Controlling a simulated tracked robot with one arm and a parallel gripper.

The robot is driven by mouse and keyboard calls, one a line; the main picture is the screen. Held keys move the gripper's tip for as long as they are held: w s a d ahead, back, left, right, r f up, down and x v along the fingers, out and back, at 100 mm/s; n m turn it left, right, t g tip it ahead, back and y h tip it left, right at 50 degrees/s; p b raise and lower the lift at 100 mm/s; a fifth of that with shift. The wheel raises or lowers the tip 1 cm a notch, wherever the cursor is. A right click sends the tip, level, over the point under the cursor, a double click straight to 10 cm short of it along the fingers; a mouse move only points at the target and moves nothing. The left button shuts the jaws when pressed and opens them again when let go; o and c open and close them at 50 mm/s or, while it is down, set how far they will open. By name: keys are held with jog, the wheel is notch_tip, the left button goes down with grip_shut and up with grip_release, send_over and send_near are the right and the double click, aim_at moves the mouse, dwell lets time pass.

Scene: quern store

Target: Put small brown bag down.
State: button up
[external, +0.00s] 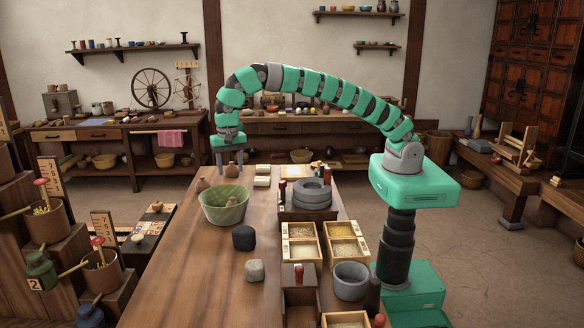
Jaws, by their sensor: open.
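A small brown bag (231,171) sits directly below my gripper (229,164), behind the green bowl (224,208) at the far part of the wooden table (190,270). My gripper points down with its two fingers apart. The bag's top is at or just under the fingertips; I cannot tell whether they touch it. A second small brown lump, bag-like (202,184), stands to the left, behind the bowl's left rim.
A dark block (244,238) and a grey stone (255,271) lie in front of the bowl. A grey quern (312,194), boxes of grain (301,251) and a grey pot (350,281) line the right side. The table's left front is clear.

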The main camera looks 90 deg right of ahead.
jog(key=s+d+r+n+t, duration=0.1)
jog(key=d+r+n+t, duration=0.2)
jog(key=r, duration=0.7)
jog(key=s+d+r+n+t, duration=0.15)
jog(key=d+r, duration=0.35)
jog(key=r, duration=0.5)
jog(key=s+d+r+n+t, duration=0.1)
jog(key=d+r+n+t, duration=0.2)
jog(key=r, duration=0.6)
jog(key=s+d+r+n+t, duration=0.3)
jog(key=s+d+r+t, duration=0.1)
jog(key=s+r, duration=0.6)
jog(key=s+d+r+n+t, duration=0.3)
jog(key=s+d+r, duration=0.3)
jog(key=s+r, duration=0.3)
notch_tip(320, 180, up, 4)
jog(key=shift+s+r+t, duration=0.1)
jog(key=shift+s+t, duration=0.25)
jog(key=shift+t, duration=0.1)
